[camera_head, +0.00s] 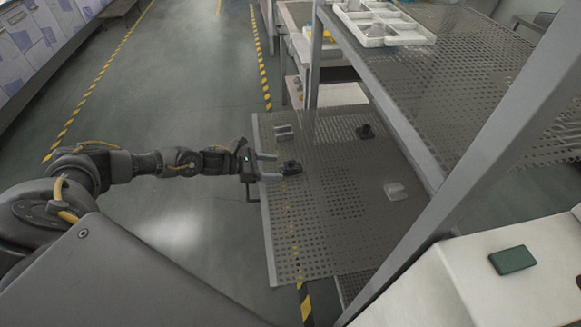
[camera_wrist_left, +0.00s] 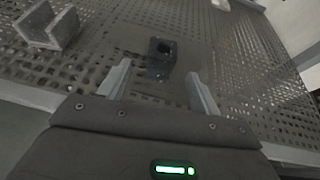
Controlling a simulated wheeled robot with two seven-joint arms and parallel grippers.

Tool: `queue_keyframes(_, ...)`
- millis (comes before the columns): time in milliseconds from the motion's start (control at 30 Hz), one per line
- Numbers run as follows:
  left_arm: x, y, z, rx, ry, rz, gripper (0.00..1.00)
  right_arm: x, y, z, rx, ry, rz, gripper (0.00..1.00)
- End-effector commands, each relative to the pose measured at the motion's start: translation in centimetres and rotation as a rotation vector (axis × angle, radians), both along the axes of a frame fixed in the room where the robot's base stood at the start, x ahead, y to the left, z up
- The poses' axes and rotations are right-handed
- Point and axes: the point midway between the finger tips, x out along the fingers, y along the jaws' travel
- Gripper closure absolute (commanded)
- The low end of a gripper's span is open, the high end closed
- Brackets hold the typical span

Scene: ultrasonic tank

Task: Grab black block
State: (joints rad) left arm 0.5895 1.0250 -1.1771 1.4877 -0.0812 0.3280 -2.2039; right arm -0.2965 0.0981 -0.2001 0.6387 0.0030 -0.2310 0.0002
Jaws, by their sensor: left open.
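A small black block (camera_head: 291,167) with a round hole in its top stands on the perforated metal shelf (camera_head: 330,250), near the shelf's left edge. My left gripper (camera_head: 279,166) reaches in from the left with its fingers open and pointing at this block. In the left wrist view the black block (camera_wrist_left: 161,50) sits just beyond and between the two open fingertips (camera_wrist_left: 158,75), with nothing held. My right gripper is not in view.
A grey U-shaped bracket (camera_head: 284,132) stands behind the gripper; it also shows in the left wrist view (camera_wrist_left: 50,27). A pale grey piece (camera_head: 395,191) lies on the right. An upper perforated shelf (camera_head: 450,70) with a white divided tray (camera_head: 384,36) and a slanting post are nearby.

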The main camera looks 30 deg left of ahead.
Motion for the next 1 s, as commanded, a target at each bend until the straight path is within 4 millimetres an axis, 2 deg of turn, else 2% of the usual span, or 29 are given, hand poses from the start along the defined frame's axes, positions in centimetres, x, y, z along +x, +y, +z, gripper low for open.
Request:
queue_keyframes(100,1.3,-1.6,-0.1,-0.003,-0.001,-0.001,0.36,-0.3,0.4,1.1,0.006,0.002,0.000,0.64)
queue_keyframes(200,2.0,-2.5,-0.9,-0.002,0.000,-0.001,0.36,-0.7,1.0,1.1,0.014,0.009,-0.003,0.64)
queue_keyframes(400,2.5,-3.0,-1.4,-0.001,-0.001,0.000,0.36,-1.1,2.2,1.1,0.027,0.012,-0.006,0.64)
queue_keyframes(567,2.5,-3.0,-1.4,-0.001,-0.001,0.000,0.38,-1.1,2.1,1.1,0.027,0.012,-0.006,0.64)
queue_keyframes(1000,2.5,-2.9,-1.3,-0.001,-0.001,0.000,0.95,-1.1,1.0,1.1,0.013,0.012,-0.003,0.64)
